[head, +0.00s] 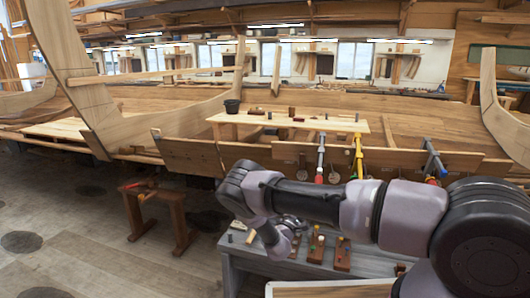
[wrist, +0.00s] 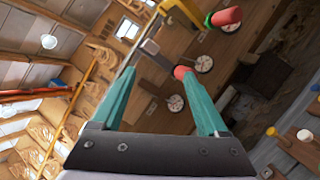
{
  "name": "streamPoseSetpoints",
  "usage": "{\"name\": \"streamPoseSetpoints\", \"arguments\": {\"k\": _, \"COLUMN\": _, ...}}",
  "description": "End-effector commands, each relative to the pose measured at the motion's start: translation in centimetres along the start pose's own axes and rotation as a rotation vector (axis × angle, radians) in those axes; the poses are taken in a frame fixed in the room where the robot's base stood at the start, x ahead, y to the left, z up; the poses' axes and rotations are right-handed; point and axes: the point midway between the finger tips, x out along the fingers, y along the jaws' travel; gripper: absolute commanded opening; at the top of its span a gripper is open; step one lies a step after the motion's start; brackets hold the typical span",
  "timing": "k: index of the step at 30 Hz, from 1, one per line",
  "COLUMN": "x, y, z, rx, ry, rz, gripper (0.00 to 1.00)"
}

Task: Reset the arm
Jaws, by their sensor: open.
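My gripper (wrist: 157,78) shows in the wrist view with two teal fingers spread apart. Nothing is held between them. The view past the fingers is tilted, with clamp parts and the hull planking beyond. In the head view my arm reaches in from the right, bends at the left, and its wrist end hangs over a grey bench (head: 236,252). The fingers are hard to make out there.
A yellow clamp (head: 358,158), a grey clamp with a red end (head: 320,162) and a blue clamp (head: 432,160) hang on the hull planking. A light board (head: 290,122) bears a dark bucket (head: 232,106) and small items. A wooden sawhorse (head: 155,205) stands left; floor around it is open.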

Motion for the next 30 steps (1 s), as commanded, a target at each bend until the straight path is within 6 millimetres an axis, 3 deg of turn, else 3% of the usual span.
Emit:
{"name": "streamPoseSetpoints", "arguments": {"k": 5, "x": 3.9, "y": 2.0, "z": 0.0, "rx": 0.193, "ry": -0.010, "rz": -0.152, "gripper": 0.77}}
{"name": "streamPoseSetpoints", "arguments": {"k": 12, "x": 10.3, "y": 5.9, "z": 0.6, "rx": 0.589, "ry": -0.030, "rz": -0.449, "gripper": 0.77}}
{"name": "streamPoseSetpoints", "arguments": {"k": 17, "x": 13.4, "y": 8.9, "z": 1.5, "rx": 0.832, "ry": -0.044, "rz": -0.627, "gripper": 0.77}}
{"name": "streamPoseSetpoints", "arguments": {"k": 24, "x": 17.1, "y": 15.4, "z": 4.7, "rx": 1.207, "ry": -0.063, "rz": -0.910, "gripper": 0.77}}
{"name": "streamPoseSetpoints", "arguments": {"k": 30, "x": 18.2, "y": 21.9, "z": 9.1, "rx": 1.471, "ry": -0.064, "rz": -1.142, "gripper": 0.77}}
